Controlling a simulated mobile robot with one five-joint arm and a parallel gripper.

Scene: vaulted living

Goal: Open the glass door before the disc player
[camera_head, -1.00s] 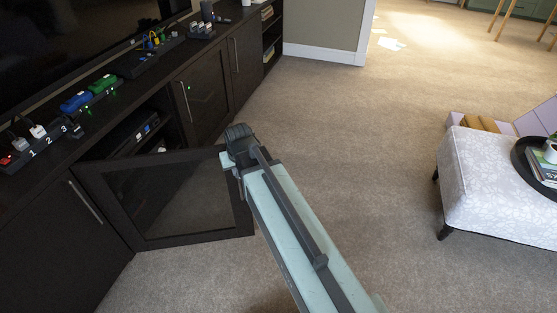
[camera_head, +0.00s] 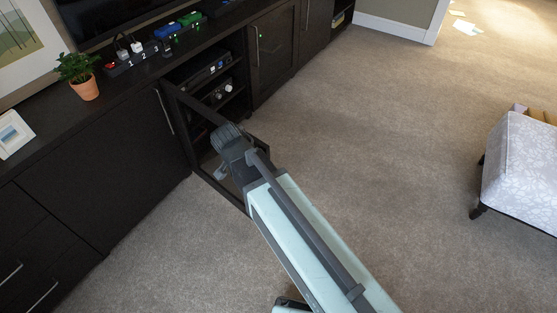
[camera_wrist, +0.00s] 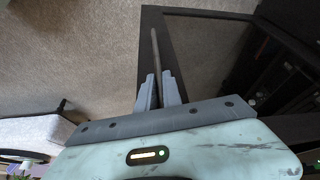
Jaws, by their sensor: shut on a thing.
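The glass door (camera_head: 183,102) has a dark frame and stands swung out from the cabinet, at a wide angle. Its frame (camera_wrist: 151,24) and glass pane (camera_wrist: 210,45) also show in the wrist view. My gripper (camera_wrist: 158,78) is shut on the door's thin bar handle (camera_wrist: 155,48), with a finger on either side of it. In the head view my arm hides much of the door and the handle. Dark electronic units (camera_head: 208,70) sit on shelves in the open compartment behind the door; I cannot tell for certain which is the disc player.
Closed dark cabinet fronts (camera_head: 110,165) lie to the left of the open compartment, and another door (camera_head: 273,60) to its right. A potted plant (camera_head: 84,78) stands on the cabinet top. Carpet (camera_head: 370,110) is clear to the right, up to a pale patterned ottoman (camera_head: 520,165).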

